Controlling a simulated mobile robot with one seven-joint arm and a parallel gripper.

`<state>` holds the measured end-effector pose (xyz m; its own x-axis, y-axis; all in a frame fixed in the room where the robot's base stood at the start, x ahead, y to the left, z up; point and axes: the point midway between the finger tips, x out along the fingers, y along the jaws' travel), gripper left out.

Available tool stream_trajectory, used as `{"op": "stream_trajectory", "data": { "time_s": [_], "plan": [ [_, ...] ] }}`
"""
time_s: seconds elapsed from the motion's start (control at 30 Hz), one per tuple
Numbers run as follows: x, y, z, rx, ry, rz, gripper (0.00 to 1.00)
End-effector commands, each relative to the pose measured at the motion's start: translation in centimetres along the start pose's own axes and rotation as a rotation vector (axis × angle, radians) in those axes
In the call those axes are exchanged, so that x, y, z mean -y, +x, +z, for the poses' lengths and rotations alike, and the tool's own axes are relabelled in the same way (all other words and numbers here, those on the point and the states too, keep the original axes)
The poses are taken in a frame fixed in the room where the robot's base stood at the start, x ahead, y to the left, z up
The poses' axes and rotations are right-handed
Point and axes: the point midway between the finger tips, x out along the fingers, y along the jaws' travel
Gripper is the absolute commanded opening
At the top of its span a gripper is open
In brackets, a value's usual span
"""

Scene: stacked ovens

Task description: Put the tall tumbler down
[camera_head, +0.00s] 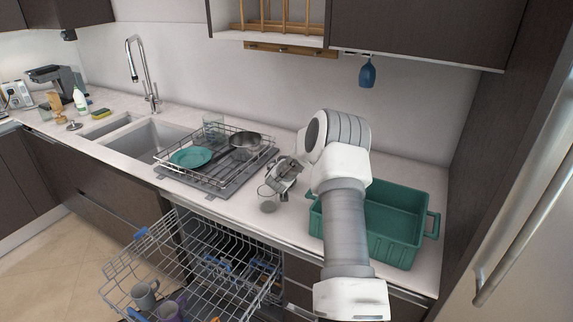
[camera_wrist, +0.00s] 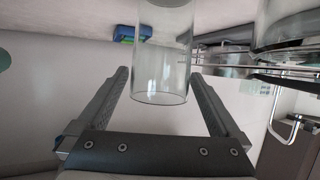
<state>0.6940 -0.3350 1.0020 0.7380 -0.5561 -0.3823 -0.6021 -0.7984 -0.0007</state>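The tall tumbler (camera_head: 268,199) is clear glass and stands upright, apparently on the counter, in front of my gripper in the head view. In the wrist view the tumbler (camera_wrist: 162,62) shows between and beyond the fingertips, with its open rim toward the bottom of the picture. My gripper (camera_head: 281,181) is beside the tumbler's upper part. In the wrist view the gripper's two fingers (camera_wrist: 160,78) are spread, with a narrow gap showing on each side of the glass. The tumbler's far end is cut off in that view.
A dish rack (camera_head: 228,170) with a teal plate (camera_head: 191,157) and a pan (camera_head: 245,140) is to the left. A green crate (camera_head: 398,222) is to the right. The dishwasher rack (camera_head: 200,265) is pulled out below. A blue glass (camera_head: 367,73) hangs above.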

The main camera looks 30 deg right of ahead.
Motion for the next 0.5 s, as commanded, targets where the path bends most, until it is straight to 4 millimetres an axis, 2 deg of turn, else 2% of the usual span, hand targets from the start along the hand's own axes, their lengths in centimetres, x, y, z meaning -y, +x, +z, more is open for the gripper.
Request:
{"op": "stream_trajectory", "data": {
  "time_s": [0.27, 0.5],
  "plan": [
    [-0.1, -0.3, -0.4, 0.0, 0.001, 0.001, 1.0],
    [0.0, -3.5, -0.3, -0.001, -0.002, -0.001, 1.0]
  ]
}}
